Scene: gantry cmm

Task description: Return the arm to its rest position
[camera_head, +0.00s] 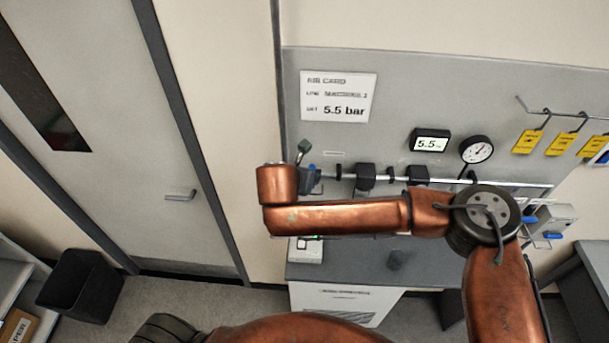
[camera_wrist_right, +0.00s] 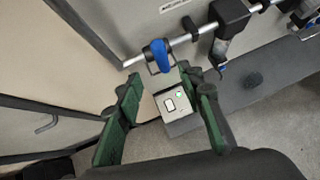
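My right arm (camera_head: 340,218) reaches in from the lower right of the head view and crosses in front of the wall panel. My right gripper (camera_wrist_right: 160,75) shows in the wrist view with its two green-padded fingers spread and nothing between them. A blue valve handle (camera_wrist_right: 158,55) on the pipe lies just beyond the fingertips; I cannot tell whether they touch it. In the head view the forearm and wrist mostly hide this gripper. My left gripper is not in view.
The grey panel (camera_head: 390,90) carries a pipe, a 5.5 display (camera_head: 430,143), a dial gauge (camera_head: 476,149), a 5.5 bar card (camera_head: 338,96) and yellow tags (camera_head: 527,142). A small white device (camera_wrist_right: 178,104) with a green light sits below. A black bin (camera_head: 80,285) stands lower left.

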